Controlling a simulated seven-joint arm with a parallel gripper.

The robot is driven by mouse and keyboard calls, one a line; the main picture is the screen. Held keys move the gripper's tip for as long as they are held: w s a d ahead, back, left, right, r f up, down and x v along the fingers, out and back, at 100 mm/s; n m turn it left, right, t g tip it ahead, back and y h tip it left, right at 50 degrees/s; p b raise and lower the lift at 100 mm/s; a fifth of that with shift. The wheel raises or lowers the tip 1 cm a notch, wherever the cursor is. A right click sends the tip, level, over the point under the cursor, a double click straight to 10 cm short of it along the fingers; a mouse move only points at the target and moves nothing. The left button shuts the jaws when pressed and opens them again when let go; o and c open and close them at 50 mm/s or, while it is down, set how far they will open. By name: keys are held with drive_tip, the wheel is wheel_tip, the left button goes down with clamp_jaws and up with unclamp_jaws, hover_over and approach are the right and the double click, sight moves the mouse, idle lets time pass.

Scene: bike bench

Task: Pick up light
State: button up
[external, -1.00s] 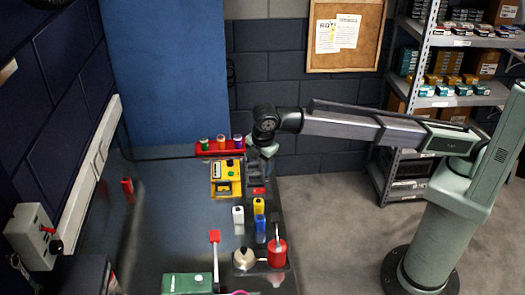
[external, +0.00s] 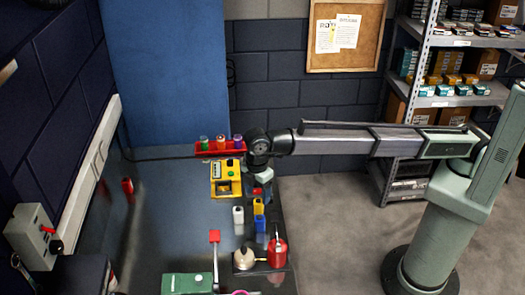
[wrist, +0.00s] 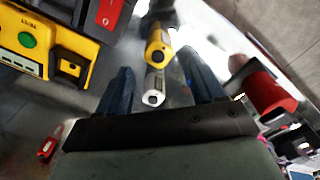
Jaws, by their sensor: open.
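Which object is the light is not certain; small upright holders or bottles stand under my gripper, a white one (external: 238,215), a yellow one (external: 258,206) and a blue one (external: 260,224). In the wrist view a yellow round-ended body (wrist: 158,52) and a silver-white one (wrist: 154,90) lie between my fingers, apart from them as far as I can see. My gripper (external: 262,184) is open and empty above the right edge of the bench; its two dark fingers show in the wrist view (wrist: 158,66).
A yellow tester box (external: 226,180) and a red rack with several coloured caps (external: 215,152) stand at the back. A red can (external: 277,254) and a round cream pot (external: 244,259) stand in front. A red item (external: 128,186) is on the left. The bench's middle-left is clear.

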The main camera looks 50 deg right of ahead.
sight(258, 201)
drive_tip(key=shift+d+f, duration=0.1)
drive_tip(key=shift+f, duration=2.55)
drive_tip(key=shift+c, duration=0.3)
clamp_jaws()
drive_tip(key=shift+r, duration=0.1)
